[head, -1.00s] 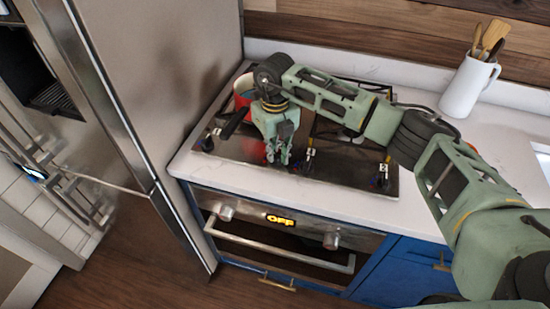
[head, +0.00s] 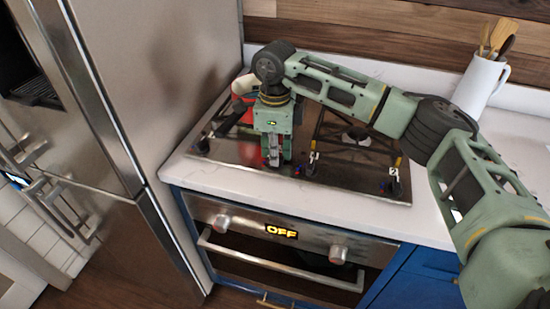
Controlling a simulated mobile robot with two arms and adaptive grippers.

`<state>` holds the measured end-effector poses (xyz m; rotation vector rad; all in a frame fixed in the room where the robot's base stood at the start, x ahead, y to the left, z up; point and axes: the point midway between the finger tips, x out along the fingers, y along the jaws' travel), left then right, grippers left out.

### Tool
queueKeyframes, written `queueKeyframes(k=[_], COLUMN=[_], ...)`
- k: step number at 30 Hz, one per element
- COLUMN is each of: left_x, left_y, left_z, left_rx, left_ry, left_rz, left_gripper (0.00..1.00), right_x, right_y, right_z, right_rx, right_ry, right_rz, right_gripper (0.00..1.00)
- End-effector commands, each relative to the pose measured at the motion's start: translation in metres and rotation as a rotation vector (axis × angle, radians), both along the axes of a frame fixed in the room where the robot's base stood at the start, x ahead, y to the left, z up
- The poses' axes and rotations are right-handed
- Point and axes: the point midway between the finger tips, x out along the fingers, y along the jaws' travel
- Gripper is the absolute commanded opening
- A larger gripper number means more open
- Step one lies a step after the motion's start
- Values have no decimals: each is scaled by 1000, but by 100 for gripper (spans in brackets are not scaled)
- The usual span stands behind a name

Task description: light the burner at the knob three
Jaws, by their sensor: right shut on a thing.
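The steel cooktop (head: 230,152) is set in the white counter. Small knobs with number tags stand along its front: one at the right tagged 2 (head: 395,187), one near the middle (head: 312,162) with a tag too small to read surely, and one at the left end (head: 204,145). My right gripper (head: 274,160) points down at the cooktop's front edge, left of the middle knob. It is shut on a cooktop knob that its fingers mostly hide, so I cannot read its tag. No flame shows. My left gripper is out of view.
A red pot (head: 243,88) stands at the back left of the cooktop, partly behind my right arm. The oven (head: 290,262) below reads OFF. A steel fridge (head: 165,90) rises close at the left. A white utensil jug (head: 478,87) stands at the back right.

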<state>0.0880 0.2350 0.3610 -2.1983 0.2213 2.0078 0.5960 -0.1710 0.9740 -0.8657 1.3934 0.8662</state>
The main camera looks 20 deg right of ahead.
Motion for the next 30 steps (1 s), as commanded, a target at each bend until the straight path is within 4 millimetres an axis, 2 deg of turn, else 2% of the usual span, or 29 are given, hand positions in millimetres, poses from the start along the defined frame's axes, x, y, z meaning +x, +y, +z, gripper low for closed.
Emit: queueKeyframes(k=[10,27,28,30], left_x=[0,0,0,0], left_y=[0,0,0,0], left_z=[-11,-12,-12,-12], left_rx=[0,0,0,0], left_ry=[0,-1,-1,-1], left_rz=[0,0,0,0], left_gripper=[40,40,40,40], right_x=[2,2,2,2], right_y=[0,-1,-1,-1], right_z=[2,3,3,3], right_rx=[2,2,2,1], right_ry=[-6,-7,-7,-7], right_rz=[148,177,176,176], right_gripper=[0,0,14,20])
